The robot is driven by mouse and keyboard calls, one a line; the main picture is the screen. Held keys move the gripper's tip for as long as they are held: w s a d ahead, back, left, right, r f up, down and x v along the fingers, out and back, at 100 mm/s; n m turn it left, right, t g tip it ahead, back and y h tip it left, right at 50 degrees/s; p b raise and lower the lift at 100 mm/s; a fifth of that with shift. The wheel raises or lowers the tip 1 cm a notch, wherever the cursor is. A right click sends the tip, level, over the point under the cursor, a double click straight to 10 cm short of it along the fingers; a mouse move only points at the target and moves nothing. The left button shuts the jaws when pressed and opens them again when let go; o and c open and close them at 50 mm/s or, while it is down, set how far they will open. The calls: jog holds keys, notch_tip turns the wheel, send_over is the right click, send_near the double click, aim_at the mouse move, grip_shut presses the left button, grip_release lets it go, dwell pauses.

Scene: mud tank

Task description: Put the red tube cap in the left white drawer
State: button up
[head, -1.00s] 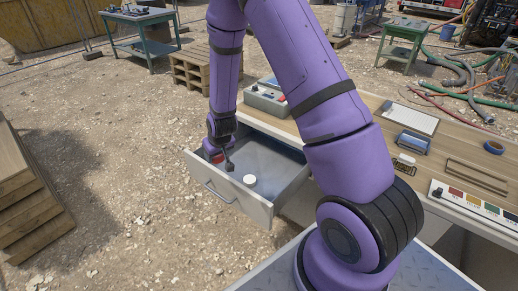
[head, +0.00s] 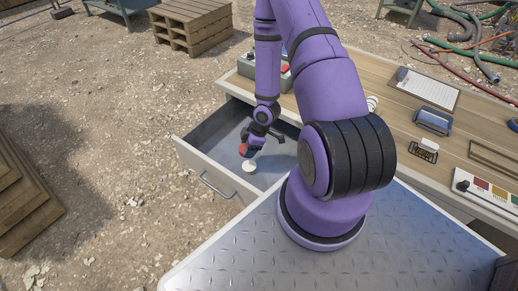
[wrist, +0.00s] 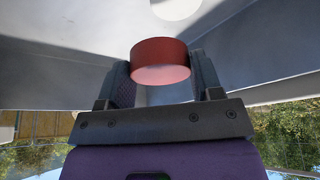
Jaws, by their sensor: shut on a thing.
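The red tube cap (wrist: 160,60) is held between the two dark fingers of my gripper (wrist: 161,78) in the wrist view. In the head view the red cap (head: 243,150) shows at the tip of my gripper (head: 248,146), over the inside of the open white drawer (head: 215,170). I cannot tell whether the cap touches the drawer floor. A round white object (head: 249,166) lies in the drawer close to the gripper. It shows partly at the top of the wrist view (wrist: 177,6).
The wooden worktop (head: 385,110) right of the drawer carries a clipboard (head: 428,88), a blue item (head: 433,121), a wire rack (head: 424,151) and a control box (head: 262,72). A pallet stack (head: 192,26) stands behind. The drawer's left part is free.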

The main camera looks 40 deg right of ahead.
jog(key=s+f+n, duration=0.1)
jog(key=s, duration=0.1)
jog(key=s+f+n+g, duration=0.1)
jog(key=s, duration=0.1)
jog(key=s+f+n, duration=0.1)
jog(key=s, duration=0.1)
jog(key=shift+s+a+y, duration=0.25)
jog(key=shift+y, duration=0.05)
send_over(227, 157)
jog(key=d, duration=0.1)
jog(key=shift+s+d+f, duration=0.1)
jog(key=shift+s+f, duration=0.1)
jog(key=shift+f, duration=2.35)
jog(key=o, duration=0.9)
jog(key=shift+f, duration=0.1)
jog(key=v, duration=1.2)
jog(key=shift+w, duration=0.15)
jog(key=shift+r, duration=0.3)
